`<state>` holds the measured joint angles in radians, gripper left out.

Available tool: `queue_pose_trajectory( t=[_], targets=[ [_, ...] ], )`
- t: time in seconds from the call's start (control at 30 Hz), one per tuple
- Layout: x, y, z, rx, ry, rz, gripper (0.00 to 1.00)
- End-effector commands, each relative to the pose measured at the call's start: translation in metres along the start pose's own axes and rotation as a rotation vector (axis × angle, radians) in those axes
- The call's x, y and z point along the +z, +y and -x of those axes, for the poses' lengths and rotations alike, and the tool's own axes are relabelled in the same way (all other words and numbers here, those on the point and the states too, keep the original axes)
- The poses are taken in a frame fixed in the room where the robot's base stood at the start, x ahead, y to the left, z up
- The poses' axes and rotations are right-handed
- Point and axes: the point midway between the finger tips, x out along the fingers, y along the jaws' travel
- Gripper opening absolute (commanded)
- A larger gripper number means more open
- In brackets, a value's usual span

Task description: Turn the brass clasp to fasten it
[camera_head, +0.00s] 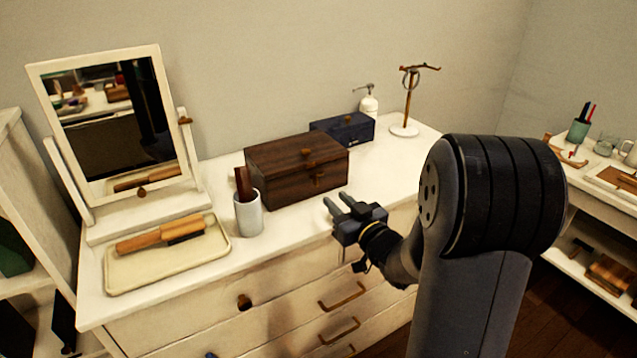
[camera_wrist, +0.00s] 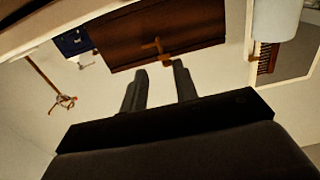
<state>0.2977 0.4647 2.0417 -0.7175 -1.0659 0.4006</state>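A dark brown wooden chest (camera_head: 280,181) stands on the white dresser with its lid down. It fills the top of the wrist view (camera_wrist: 190,28). The brass clasp (camera_head: 319,180) is on its front; in the wrist view the clasp (camera_wrist: 155,46) looks like a small cross-shaped piece. My gripper (camera_head: 337,201) is in front of the chest, near the dresser's front edge. In the wrist view my gripper (camera_wrist: 160,70) is open and empty, its two fingers apart and pointing toward the clasp. The clasp shows just beyond the fingertips, apart from them.
A white cup (camera_head: 249,214) with a brown item stands left of the chest. A tray (camera_head: 140,279) with a brush lies farther left, before a mirror (camera_head: 115,125). A dark blue box (camera_head: 343,128), pump bottle (camera_head: 368,103) and stand (camera_head: 405,129) are behind to the right.

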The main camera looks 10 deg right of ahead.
Motion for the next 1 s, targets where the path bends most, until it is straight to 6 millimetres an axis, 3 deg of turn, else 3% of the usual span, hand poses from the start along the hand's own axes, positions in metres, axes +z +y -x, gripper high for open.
queue_pose_trajectory(
  t=[0.2,0.4,0.83,1.0],
  targets=[
    [0.000,-0.001,-0.044,-0.002,-0.001,0.000,0.28],
    [0.000,0.000,-0.072,0.001,-0.002,0.000,0.28],
    [0.000,0.000,-0.083,0.003,-0.002,0.000,0.28],
    [0.000,0.000,-0.083,0.003,-0.002,0.000,0.15]
  ],
)
